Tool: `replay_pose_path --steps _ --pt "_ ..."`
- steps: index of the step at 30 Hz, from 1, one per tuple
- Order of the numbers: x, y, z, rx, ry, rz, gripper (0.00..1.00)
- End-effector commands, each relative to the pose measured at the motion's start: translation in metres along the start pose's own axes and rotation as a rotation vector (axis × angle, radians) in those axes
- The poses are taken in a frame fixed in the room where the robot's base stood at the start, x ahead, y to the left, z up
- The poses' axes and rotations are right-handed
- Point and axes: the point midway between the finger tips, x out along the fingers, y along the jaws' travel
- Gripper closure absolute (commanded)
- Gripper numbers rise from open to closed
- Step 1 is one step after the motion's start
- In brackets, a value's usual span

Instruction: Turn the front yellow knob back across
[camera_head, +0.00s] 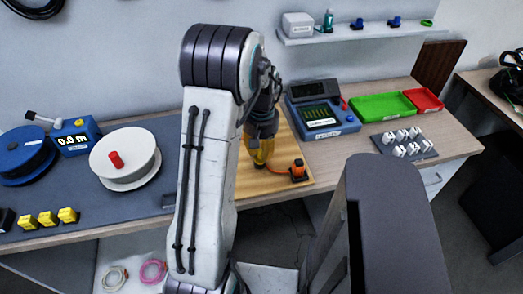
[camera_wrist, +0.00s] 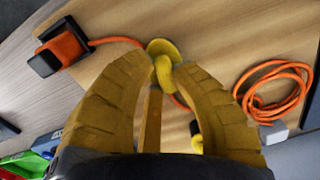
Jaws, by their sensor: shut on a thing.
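In the wrist view, a yellow knob (camera_wrist: 162,47) with a round base and a raised grip stands on the wooden board (camera_wrist: 215,50). My gripper (camera_wrist: 163,70) has its two yellow ribbed fingers closed on the knob's raised grip. A second yellow knob (camera_wrist: 196,138), with a black part, is partly hidden behind a finger. In the head view, my gripper (camera_head: 262,152) is low over the board (camera_head: 250,187), and my arm hides much of the board. The held knob cannot be made out there.
An orange plug in a dark block (camera_head: 298,170) sits at the board's front right, with an orange cable running from it. A coiled orange cable (camera_wrist: 273,92) lies on the board. A blue meter (camera_head: 322,108), green tray (camera_head: 383,106) and red tray (camera_head: 423,99) stand to the right.

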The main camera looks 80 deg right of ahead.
Motion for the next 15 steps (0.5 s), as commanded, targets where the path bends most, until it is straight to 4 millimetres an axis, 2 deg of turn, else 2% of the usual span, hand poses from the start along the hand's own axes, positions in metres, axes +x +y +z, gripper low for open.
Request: replay_pose_path --steps 15 --pt "0.0019 -0.0006 0.0030 0.486 -0.002 0.000 1.00"
